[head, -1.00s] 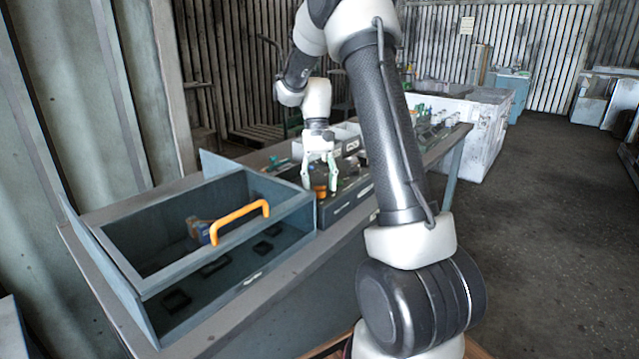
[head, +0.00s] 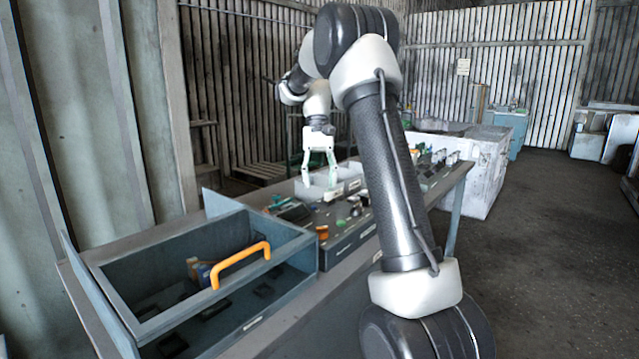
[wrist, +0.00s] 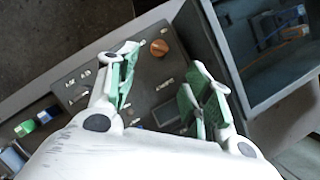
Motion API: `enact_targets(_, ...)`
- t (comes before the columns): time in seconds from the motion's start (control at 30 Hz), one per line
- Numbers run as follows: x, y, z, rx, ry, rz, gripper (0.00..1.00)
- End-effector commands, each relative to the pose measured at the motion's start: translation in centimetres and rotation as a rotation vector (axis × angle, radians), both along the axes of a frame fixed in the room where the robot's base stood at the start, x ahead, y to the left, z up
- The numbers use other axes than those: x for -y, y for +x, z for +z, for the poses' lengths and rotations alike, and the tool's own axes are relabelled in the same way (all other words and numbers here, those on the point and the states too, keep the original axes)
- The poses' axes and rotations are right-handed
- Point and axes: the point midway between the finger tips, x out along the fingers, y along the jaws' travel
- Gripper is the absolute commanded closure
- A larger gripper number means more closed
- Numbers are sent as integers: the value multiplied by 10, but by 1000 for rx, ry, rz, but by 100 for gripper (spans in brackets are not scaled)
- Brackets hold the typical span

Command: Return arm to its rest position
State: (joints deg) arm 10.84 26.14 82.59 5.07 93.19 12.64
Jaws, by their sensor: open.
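My gripper (head: 318,178) hangs above the workbench in the head view, fingers pointing down, near a white bin. In the wrist view my gripper (wrist: 160,90) is open, its green-padded fingers apart with nothing between them. Below it lies a dark control panel (wrist: 65,88) with an orange knob (wrist: 159,47) and small labels. In the head view the panel (head: 345,247) stands beside the box, with an orange knob (head: 322,232) near its left end. My arm crosses the middle of the head view and hides part of the bench.
A blue-grey box (head: 112,283) with an orange handle (head: 240,264) stands at the bench's near left; items lie inside. Small switches and parts sit on the bench at the back right. A white crate (head: 487,173) stands beyond. The floor (head: 545,260) at right is clear.

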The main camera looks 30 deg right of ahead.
Motion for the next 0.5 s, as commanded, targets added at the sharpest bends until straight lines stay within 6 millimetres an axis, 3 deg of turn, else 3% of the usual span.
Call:
enact_targets(0.27, 0, 0, 0, 2, 2, 6, 50)
enact_targets(0.37, 2, 9, -5, 48, -2, 25, 50)
enact_targets(0.5, 3, -6, -41, 75, -7, 70, 50)
